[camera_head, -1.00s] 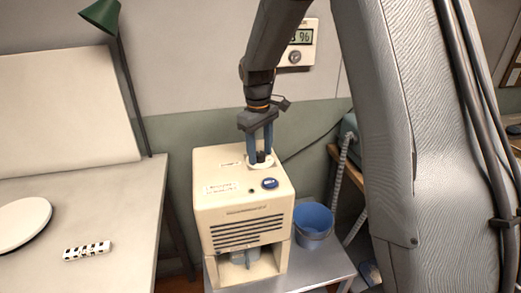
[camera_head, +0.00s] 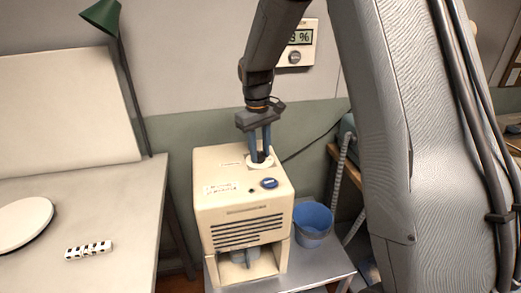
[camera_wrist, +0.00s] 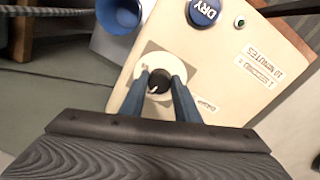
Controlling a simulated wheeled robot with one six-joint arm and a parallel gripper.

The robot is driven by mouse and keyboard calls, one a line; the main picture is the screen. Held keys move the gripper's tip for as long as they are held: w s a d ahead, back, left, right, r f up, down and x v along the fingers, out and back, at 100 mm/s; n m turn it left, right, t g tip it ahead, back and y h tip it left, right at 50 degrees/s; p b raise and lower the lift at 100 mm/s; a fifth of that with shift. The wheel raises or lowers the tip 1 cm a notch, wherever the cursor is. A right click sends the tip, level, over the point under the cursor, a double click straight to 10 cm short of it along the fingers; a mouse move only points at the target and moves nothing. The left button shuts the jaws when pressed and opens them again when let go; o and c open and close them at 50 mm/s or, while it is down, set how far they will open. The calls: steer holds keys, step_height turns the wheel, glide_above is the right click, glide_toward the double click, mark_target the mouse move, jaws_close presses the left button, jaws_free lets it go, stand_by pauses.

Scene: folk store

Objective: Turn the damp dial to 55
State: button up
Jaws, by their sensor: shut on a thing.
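The damp dial (camera_wrist: 159,83) is a dark knob with a pale mark, on a white round plate on top of a cream machine (camera_head: 215,205). My gripper (camera_head: 260,155) points down at the machine's top. In the wrist view its two blue fingers (camera_wrist: 160,82) are on either side of the knob and shut on it. The scale around the dial is too small to read. A wall display (camera_head: 300,38) shows a percent sign; its number is partly hidden by my arm, with only a last digit like 8 visible.
A blue button marked DRY (camera_wrist: 203,11) and a small dark green button (camera_wrist: 239,21) sit on the machine's top near the dial. A blue bucket (camera_head: 312,222) stands right of the machine on a metal table (camera_head: 325,268).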

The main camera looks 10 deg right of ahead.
steer(key=m+p, duration=0.1)
steer(key=m, duration=0.3)
steer(key=shift+w+a+r+m, duration=0.1)
steer(key=shift+m, duration=0.2)
steer(key=m, duration=0.4)
steer(key=shift+w+m+p, duration=0.1)
steer(key=shift+m+p, duration=0.2)
steer(key=m, duration=0.4)
steer(key=shift+g, duration=0.3)
steer(key=shift+w+m+p, duration=0.15)
steer(key=shift+m+p, duration=0.25)
steer(key=shift+m, duration=1.8)
steer(key=o, duration=1)
steer(key=shift+o, duration=0.2)
steer(key=shift+w+a+r+b, duration=0.1)
steer(key=shift+r+b, duration=0.45)
steer(key=shift+r, duration=1.4)
steer(key=shift+a+r+b, duration=0.1)
steer(key=shift+r+b, duration=0.4)
steer(key=shift+r, duration=1.4)
